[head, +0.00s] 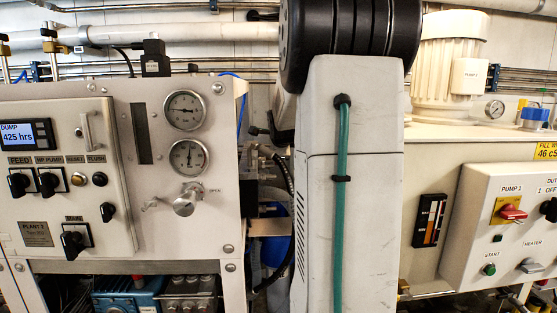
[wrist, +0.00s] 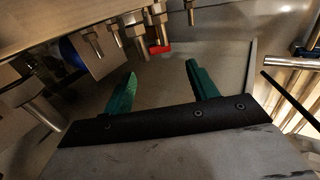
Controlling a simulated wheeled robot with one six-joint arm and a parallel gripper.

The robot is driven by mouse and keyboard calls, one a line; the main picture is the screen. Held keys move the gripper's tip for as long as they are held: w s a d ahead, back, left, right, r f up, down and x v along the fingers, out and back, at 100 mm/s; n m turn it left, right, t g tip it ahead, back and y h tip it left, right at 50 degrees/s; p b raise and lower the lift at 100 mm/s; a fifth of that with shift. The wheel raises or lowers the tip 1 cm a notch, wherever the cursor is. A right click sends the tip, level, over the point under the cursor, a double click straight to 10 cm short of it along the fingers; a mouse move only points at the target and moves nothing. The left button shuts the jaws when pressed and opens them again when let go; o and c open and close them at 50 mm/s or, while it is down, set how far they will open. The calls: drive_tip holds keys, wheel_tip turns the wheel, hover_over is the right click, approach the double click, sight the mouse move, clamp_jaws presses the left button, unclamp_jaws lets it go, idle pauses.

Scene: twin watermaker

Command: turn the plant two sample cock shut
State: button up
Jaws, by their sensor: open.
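I cannot single out the plant two sample cock with certainty. In the wrist view a small red part (wrist: 158,47) shows behind metal fittings (wrist: 158,20) that hang from a panel edge; it may be a cock handle. My gripper (wrist: 161,69) has two green fingers, spread apart with nothing between them. The red part lies just beyond the fingertips, apart from them. In the head view my gripper is hidden behind my arm.
In the wrist view a blue round part (wrist: 70,50) and a metal post (wrist: 40,108) are at left, and shiny pipes (wrist: 300,80) at right. In the head view a control box (head: 475,220) with a red switch (head: 512,213) stands at right.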

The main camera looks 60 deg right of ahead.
drive_tip(key=x, duration=0.9)
drive_tip(key=shift+f, duration=0.1)
drive_tip(key=c, duration=1)
